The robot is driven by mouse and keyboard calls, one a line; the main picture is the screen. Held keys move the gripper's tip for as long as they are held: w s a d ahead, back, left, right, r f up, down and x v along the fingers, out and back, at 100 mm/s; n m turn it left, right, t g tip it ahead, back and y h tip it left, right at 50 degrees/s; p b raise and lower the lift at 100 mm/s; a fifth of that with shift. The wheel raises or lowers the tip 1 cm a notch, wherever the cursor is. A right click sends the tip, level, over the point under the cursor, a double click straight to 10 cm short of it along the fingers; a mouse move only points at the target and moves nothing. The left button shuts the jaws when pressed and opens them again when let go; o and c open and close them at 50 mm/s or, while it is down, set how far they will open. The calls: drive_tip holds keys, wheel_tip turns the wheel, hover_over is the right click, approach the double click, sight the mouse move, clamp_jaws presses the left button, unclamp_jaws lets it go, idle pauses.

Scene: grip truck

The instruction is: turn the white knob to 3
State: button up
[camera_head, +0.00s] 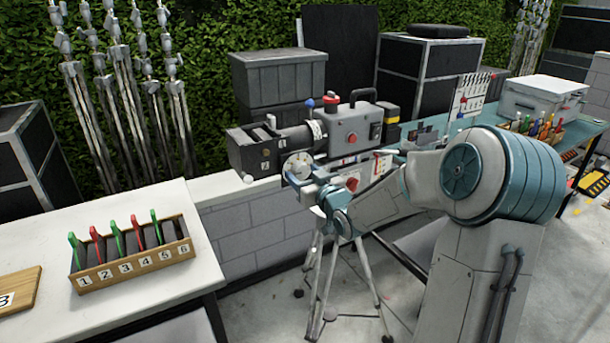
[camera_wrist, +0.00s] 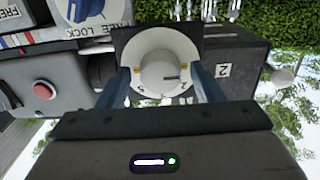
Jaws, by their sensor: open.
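The white knob (camera_wrist: 160,74) sits in the middle of a round white dial (camera_wrist: 140,58) with dark marks and numerals, most too small or turned to read. A short dark line on the knob points right in the wrist view. In the head view, the dial (camera_head: 298,165) is on the side of a grey film camera (camera_head: 348,128) on a tripod. My gripper (camera_wrist: 163,76) is open. Its two blue fingers are at the left and right of the knob, over the dial. I cannot tell whether they touch the knob. In the head view my gripper (camera_head: 308,186) is just below the dial.
A blue-white lever labelled FREE and LOCK (camera_wrist: 88,12) and a red button (camera_wrist: 44,90) are beside the dial. A white table (camera_head: 60,240) at left holds a numbered wooden rack (camera_head: 140,268) with clamps. A low block wall (camera_head: 240,232) stands behind the tripod (camera_head: 318,270).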

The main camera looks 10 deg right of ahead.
drive_tip(key=c, duration=1)
drive_tip(key=shift+o, duration=0.2)
drive_tip(key=m+p, duration=0.1)
drive_tip(key=m, duration=0.3)
drive_tip(key=shift+r+m, duration=0.1)
drive_tip(key=shift+m, duration=0.3)
drive_tip(key=m+p, duration=0.2)
drive_tip(key=m, duration=0.2)
drive_tip(key=shift+m, duration=0.3)
drive_tip(key=m+p, duration=0.2)
drive_tip(key=m, duration=0.2)
drive_tip(key=shift+a+m+p, duration=0.1)
drive_tip(key=shift+m+p, duration=0.95)
drive_tip(key=shift+m, duration=1.05)
